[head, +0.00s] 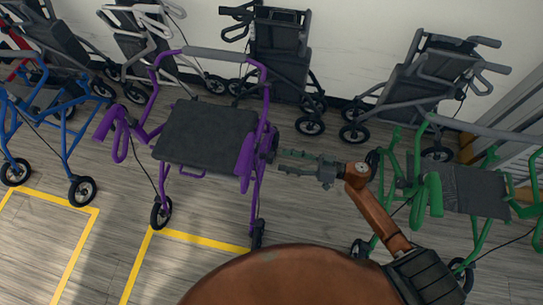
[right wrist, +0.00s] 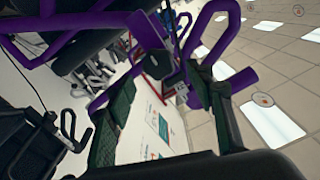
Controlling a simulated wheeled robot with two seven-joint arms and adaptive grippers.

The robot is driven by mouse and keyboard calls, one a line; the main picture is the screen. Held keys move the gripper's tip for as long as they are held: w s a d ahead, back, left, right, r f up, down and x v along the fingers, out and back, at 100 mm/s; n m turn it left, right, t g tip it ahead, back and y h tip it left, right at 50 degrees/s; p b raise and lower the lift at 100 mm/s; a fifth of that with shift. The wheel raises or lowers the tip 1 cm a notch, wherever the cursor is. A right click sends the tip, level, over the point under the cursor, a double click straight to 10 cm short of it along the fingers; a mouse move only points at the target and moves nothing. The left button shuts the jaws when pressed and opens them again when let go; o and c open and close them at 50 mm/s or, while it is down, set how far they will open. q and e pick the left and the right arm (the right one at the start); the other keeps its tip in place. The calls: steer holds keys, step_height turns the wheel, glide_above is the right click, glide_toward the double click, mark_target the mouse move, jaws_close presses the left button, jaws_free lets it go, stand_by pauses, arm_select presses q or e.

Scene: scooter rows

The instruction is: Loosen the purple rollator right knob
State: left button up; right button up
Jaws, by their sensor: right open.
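The purple rollator (head: 246,170) stands upright in the middle of the head view, with a dark seat (head: 205,135). A dark knob (head: 268,143) shows on its right side, by the upright tube. My right gripper (head: 284,161) is just right of that knob, its fingers pointing left towards it. It is open and seems empty; I cannot tell whether a fingertip touches the knob. In the right wrist view, the two green-padded fingers (right wrist: 160,105) are spread, with purple tubes (right wrist: 148,32) beyond them. My left gripper is not in view.
A green rollator (head: 432,195) stands close on the right, behind my right forearm. A blue rollator (head: 68,130) stands on the left. Grey and white rollators line the wall (head: 345,45) behind. Yellow lines (head: 200,238) mark bays on the clear front floor.

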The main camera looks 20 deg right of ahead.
mark_target(273, 158)
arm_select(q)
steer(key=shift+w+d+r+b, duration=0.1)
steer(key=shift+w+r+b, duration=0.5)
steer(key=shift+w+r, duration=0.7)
arm_select(e)
steer(key=shift+x, duration=2.8)
steer(key=shift+c, duration=0.5)
steer(key=shift+d, duration=0.1)
steer(key=c, duration=1.1)
